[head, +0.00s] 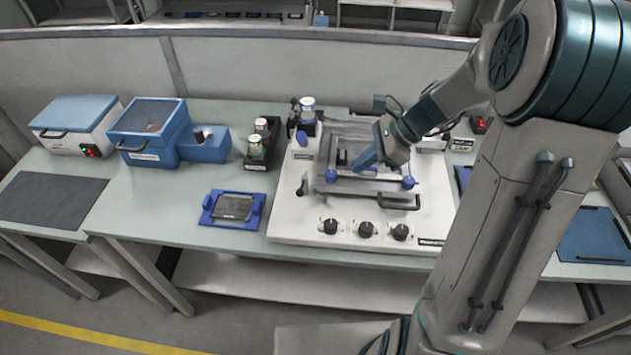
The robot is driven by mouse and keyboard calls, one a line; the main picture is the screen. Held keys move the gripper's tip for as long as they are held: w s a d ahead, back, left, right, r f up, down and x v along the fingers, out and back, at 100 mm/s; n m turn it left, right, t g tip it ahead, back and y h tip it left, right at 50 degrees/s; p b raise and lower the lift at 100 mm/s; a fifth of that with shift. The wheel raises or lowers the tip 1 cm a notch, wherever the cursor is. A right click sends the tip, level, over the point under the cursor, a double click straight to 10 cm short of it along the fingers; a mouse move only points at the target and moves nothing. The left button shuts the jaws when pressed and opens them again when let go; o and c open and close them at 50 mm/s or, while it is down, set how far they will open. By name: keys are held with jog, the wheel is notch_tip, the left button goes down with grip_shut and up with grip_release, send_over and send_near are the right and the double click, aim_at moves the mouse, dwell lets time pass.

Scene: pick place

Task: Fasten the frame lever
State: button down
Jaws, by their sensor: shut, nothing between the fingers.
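A white machine (300,220) stands in the middle of the bench, with a grey rectangular frame (350,187) on its top. Blue knobs sit at the frame's front left (331,176) and front right (408,183) corners. A dark handle (398,203) juts from the frame's front edge. I cannot tell for sure which part is the frame lever. My gripper (362,163), with blue fingers, is shut and empty over the frame, between the two knobs. Whether the fingertips touch the frame is unclear.
A blue holder with a dark plate (234,207) lies left of the machine. Behind it are a rack of small jars (262,145) and a blue box (150,130). Several dark dials (365,229) line the machine's front. The bench's left front is fairly clear.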

dwell(0.3)
send_near(303, 182)
jog(key=s+f, duration=0.2)
jog(key=s+d+f, duration=0.1)
jog(key=f, duration=0.1)
jog(key=shift+s+p, duration=0.35)
jog(key=shift+p, duration=0.05)
jog(key=shift+w+a+f+p, duration=0.1)
jog(key=shift+a+f+p, duration=0.1)
jog(key=shift+a, duration=0.5)
jog(key=shift+a+f+p, duration=0.15)
jog(key=shift+a+f, duration=0.05)
jog(key=shift+a, duration=0.55)
jog(key=shift+w+a+f+p, duration=0.15)
jog(key=shift+a+f, duration=0.1)
jog(key=shift+a, duration=0.45)
jog(key=shift+s, duration=0.15)
jog(key=shift+m, duration=0.3)
